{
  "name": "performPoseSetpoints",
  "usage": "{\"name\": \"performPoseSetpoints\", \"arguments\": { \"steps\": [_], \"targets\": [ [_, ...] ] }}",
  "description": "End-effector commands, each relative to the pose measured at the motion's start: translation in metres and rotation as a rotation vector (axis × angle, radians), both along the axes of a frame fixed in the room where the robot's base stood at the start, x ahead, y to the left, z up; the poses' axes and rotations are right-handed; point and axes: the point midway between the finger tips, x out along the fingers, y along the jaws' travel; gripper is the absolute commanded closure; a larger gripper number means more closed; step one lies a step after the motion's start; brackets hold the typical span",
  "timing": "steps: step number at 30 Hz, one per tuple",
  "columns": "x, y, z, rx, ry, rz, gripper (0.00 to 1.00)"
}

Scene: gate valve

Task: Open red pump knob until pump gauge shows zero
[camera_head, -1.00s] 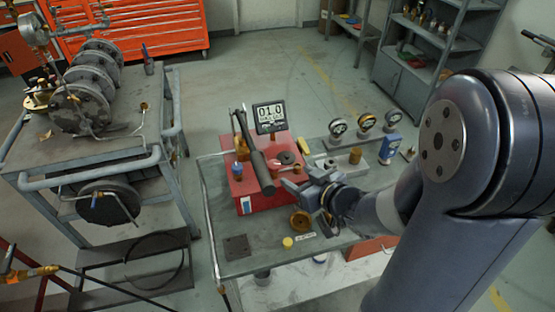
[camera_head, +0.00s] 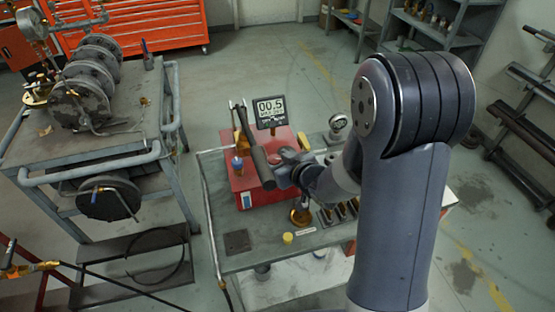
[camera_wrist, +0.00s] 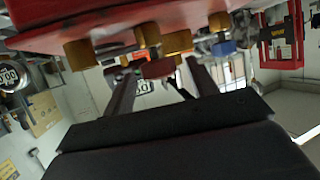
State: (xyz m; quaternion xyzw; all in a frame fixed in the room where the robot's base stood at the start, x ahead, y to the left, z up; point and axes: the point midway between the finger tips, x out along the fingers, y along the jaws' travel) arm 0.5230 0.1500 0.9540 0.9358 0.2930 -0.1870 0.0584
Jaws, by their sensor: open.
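The red pump (camera_head: 262,190) sits on a grey bench, with a long black handle (camera_head: 258,160) across its top. The pump gauge (camera_head: 271,112) stands behind it, and its display seems to read 00.5. My gripper (camera_head: 280,165) is at the pump's right side, close to the handle. In the wrist view the pump's red body (camera_wrist: 100,22) fills the top. A round red knob (camera_wrist: 157,68) shows between the open fingers of my gripper (camera_wrist: 160,78), near their tips. Whether they touch it I cannot tell. In the head view my gripper and the handle largely hide the knob.
Brass fittings (camera_wrist: 178,42) crowd around the knob. A yellow cap (camera_head: 287,238) and a dark block (camera_head: 237,242) lie on the bench front. A grey cart with a flanged assembly (camera_head: 85,95) stands at left. Floor beyond the bench is clear.

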Motion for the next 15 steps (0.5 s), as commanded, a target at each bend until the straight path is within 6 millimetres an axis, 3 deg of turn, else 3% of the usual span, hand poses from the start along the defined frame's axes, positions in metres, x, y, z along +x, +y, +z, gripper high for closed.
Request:
{"name": "performPoseSetpoints", "arguments": {
  "steps": [3,15],
  "targets": [
    [0.0000,-0.0001,0.0001,0.000,0.000,0.000,0.47],
    [-0.0002,-0.0004,0.0002,0.000,0.000,0.000,0.79]
  ]
}}
